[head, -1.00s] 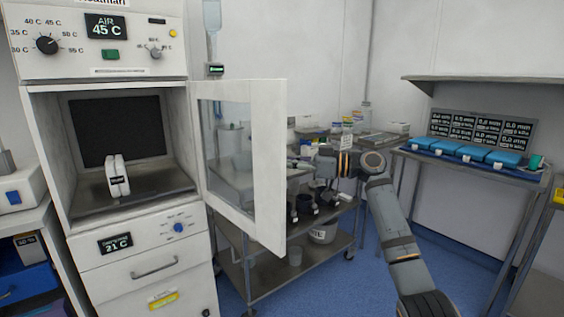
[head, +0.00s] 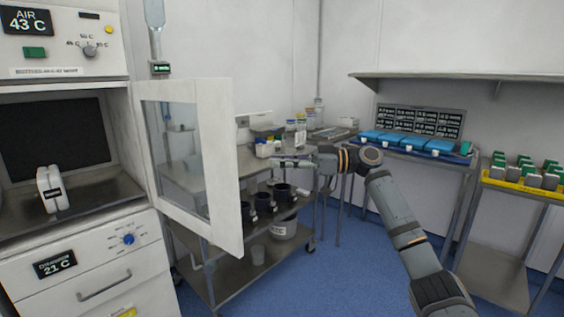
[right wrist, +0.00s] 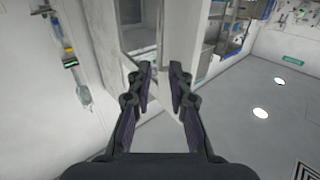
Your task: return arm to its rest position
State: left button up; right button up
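My right arm (head: 393,212) comes in from the lower right of the head view, bends at its elbow and reaches left. My right gripper (head: 287,162) is held out in front of the steel cart, to the right of the open cabinet door. In the right wrist view the two dark fingers of my right gripper (right wrist: 161,72) stand apart with nothing between them. My left arm and gripper are not in view.
The warming cabinet's glazed door (head: 189,160) stands open at left; a white item (head: 52,189) sits inside. The steel cart (head: 215,286) carries dark cups and bottles. Blue packs (head: 410,142) lie on the right table. A yellow tray (head: 517,187) holds green-topped items. Blue floor is open below.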

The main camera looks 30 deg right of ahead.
jog(key=shift+d, duration=0.1)
dwell(0.4)
